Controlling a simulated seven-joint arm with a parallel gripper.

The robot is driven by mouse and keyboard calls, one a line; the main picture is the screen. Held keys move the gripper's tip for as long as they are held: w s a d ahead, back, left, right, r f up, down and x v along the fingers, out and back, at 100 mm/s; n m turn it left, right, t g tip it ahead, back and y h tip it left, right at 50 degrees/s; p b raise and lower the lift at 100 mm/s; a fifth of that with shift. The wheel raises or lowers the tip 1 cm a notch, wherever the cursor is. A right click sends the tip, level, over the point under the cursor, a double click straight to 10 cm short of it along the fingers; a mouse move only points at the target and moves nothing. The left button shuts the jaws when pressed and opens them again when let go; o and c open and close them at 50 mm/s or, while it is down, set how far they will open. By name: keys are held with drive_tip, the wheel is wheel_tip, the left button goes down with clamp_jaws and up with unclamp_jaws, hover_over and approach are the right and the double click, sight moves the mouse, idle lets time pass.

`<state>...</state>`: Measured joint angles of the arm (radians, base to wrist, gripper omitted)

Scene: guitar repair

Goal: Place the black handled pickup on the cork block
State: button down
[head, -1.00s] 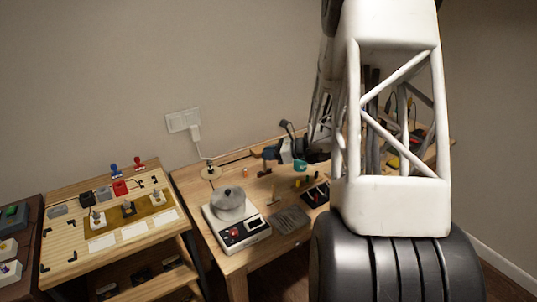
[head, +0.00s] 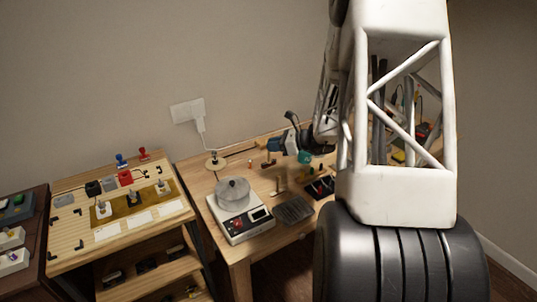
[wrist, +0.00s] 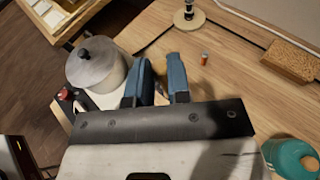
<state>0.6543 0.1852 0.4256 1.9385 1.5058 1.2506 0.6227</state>
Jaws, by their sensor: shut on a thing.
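My gripper (wrist: 160,82) shows in the wrist view with its two blue fingers close together over the wooden bench. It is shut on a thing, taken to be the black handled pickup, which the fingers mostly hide. In the head view my gripper (head: 280,145) is small, above the far part of the bench. The cork block (wrist: 290,62) is a brown speckled slab lying flat near the bench's back edge, to the right of the fingers in the wrist view and apart from them.
A round grey pot (head: 233,190) stands on a white device (head: 240,222) at the bench's front left. A round-based stand (wrist: 188,18), a small orange cylinder (wrist: 204,58) and a teal roll (wrist: 292,158) lie around. A dark tray (head: 293,210) is near the front. Bare wood surrounds the cork block.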

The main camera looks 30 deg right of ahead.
drive_tip(key=w+d+f, duration=0.1)
drive_tip(key=w+d, duration=0.6)
drive_tip(key=w, duration=0.4)
drive_tip(key=shift+d+f, duration=0.3)
drive_tip(key=shift+f, duration=0.05)
drive_tip(key=w+d, duration=0.3)
drive_tip(key=w, duration=0.4)
drive_tip(key=w+d+f, duration=0.1)
drive_tip(key=w+d, duration=0.2)
drive_tip(key=w, duration=0.4)
drive_tip(key=shift+w+d+f, duration=0.2)
drive_tip(key=shift+d+f, duration=0.05)
drive_tip(key=shift+d, duration=0.15)
drive_tip(key=shift+f, duration=0.1)
drive_tip(key=shift+f, duration=1.65)
drive_tip(key=shift+f, duration=0.15)
drive_tip(key=c, duration=1.1)
unclamp_jaws()
